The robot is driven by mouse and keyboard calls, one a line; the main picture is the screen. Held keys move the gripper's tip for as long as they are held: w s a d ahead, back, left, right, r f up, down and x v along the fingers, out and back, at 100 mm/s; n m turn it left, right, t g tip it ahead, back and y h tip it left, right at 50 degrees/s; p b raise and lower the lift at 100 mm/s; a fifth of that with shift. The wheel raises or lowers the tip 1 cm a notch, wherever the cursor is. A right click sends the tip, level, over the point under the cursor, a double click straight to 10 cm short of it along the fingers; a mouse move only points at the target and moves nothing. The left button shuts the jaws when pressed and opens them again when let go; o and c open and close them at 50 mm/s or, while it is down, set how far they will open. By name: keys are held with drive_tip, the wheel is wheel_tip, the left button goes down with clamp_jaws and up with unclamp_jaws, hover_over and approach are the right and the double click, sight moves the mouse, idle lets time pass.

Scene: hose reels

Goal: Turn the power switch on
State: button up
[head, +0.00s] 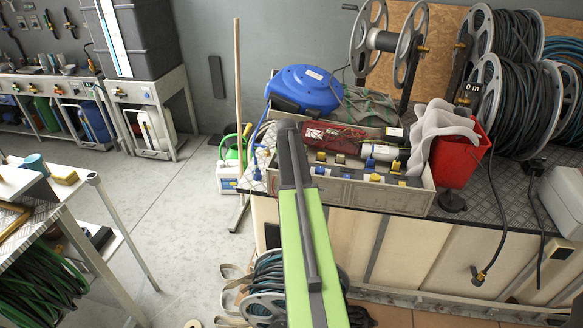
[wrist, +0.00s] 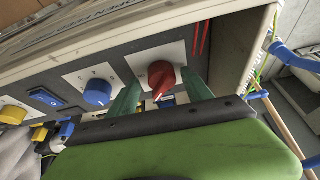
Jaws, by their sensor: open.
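A red rotary knob (wrist: 161,77) with a pointer sits on a white square plate on a dark grey panel in the wrist view. My gripper (wrist: 162,90) is open, with one green finger on each side of the red knob. I cannot tell whether the fingers touch it. In the head view my green arm reaches toward the left end of the grey box (head: 412,203); the knob and fingertips are hidden there.
A blue knob (wrist: 97,92), a blue rocker switch (wrist: 46,97) and a yellow knob (wrist: 13,114) line the same panel. On the bench, a blue reel (head: 306,90) stands behind the box and a red bucket (head: 459,155) stands to its right.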

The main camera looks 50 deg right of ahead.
drive_tip(key=p+v, duration=1.6)
drive_tip(key=v, duration=0.1)
drive_tip(key=shift+r, duration=0.15)
drive_tip(key=shift+a, duration=0.15)
